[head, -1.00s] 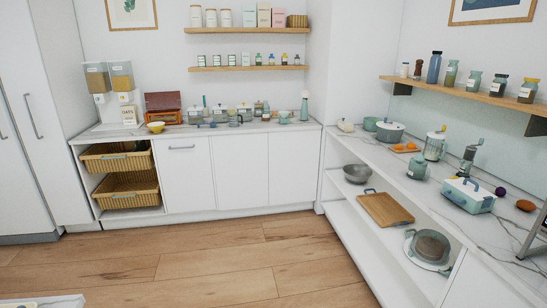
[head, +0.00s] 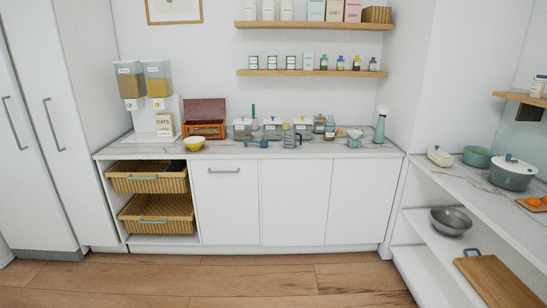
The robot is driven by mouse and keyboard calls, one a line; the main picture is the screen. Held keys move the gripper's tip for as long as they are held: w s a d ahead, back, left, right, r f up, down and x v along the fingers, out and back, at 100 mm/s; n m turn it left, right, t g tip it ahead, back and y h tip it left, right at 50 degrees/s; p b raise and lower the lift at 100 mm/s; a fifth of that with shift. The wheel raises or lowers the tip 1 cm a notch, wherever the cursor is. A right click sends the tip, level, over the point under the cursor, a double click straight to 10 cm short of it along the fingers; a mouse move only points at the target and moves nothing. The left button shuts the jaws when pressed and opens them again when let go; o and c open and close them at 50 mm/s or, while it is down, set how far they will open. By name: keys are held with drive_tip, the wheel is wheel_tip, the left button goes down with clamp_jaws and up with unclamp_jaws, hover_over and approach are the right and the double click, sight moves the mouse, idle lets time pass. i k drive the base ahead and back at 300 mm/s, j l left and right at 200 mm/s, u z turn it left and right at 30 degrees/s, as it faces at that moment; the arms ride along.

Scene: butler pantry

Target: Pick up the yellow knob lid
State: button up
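Three glass canisters with pale lids stand in a row on the marble counter: a left one (head: 242,131), a middle one (head: 273,131) and a right one (head: 303,130). Each lid has a small knob, but the knobs are too small for me to tell their colours surely. A small yellowish spot shows between the middle and right canisters; I cannot tell what it belongs to. I cannot make out for sure which lid has the yellow knob. My gripper is not in view.
A yellow bowl (head: 194,144), a reddish-brown open box (head: 204,122) and cereal dispensers (head: 143,85) stand left of the canisters. A blue scoop (head: 257,143) and a grey whisk-like tool (head: 291,141) lie in front. A green vase (head: 380,130) stands right. The wooden floor ahead is clear.

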sight(302, 121)
drive_tip(key=i+z, duration=0.1)
drive_tip(key=i, duration=0.8)
drive_tip(key=i+j+z, duration=0.1)
drive_tip(key=i, duration=0.8)
drive_tip(key=i+z, duration=0.15)
drive_tip(key=i, duration=0.25)
drive_tip(key=i+j+z, duration=0.2)
drive_tip(key=i, duration=0.2)
